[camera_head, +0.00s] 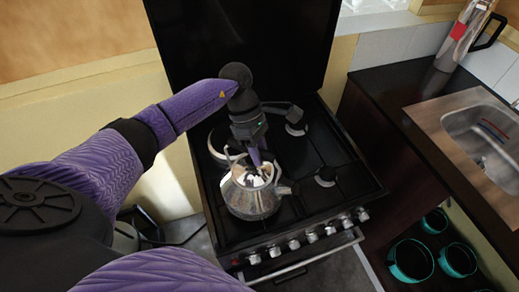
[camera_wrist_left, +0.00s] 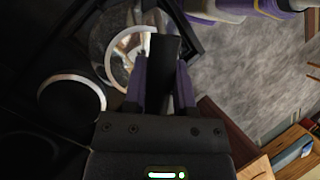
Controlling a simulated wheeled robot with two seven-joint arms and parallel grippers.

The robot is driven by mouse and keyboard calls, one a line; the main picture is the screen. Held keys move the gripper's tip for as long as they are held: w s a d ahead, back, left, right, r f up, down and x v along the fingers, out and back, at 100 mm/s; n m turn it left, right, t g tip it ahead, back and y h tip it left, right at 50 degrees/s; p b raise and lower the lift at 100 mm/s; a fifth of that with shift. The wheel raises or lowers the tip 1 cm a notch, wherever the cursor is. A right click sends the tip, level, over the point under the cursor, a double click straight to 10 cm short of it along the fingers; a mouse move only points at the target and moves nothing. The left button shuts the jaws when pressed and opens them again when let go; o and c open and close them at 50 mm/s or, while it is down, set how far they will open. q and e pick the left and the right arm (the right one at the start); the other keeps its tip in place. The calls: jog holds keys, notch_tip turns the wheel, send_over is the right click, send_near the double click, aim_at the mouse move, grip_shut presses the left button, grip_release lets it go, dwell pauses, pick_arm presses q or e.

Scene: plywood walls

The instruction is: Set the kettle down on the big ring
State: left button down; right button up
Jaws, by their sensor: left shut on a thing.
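The shiny metal kettle (camera_head: 250,197) is upright over the front left part of the black hob. My left gripper (camera_head: 256,158) is above it, shut on its handle. In the left wrist view the purple fingers of the gripper (camera_wrist_left: 163,80) close on the dark handle, with the kettle's shiny body (camera_wrist_left: 133,45) beyond. A large dark ring with a pale rim (camera_head: 217,150) lies behind the kettle, partly hidden; it also shows in the left wrist view (camera_wrist_left: 72,103). I cannot tell whether the kettle touches the hob. My right gripper is not in view.
Smaller burners sit at the back right (camera_head: 297,128) and front right (camera_head: 326,177) of the stove. A raised black lid (camera_head: 290,45) stands behind. Knobs (camera_head: 293,244) line the front edge. A counter with a sink (camera_head: 485,140) is at right, with teal-rimmed pots (camera_head: 411,261) below.

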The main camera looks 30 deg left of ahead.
pick_arm(q)
jog(key=shift+f+b, duration=0.35)
jog(key=shift+c, duration=1.7)
grip_release()
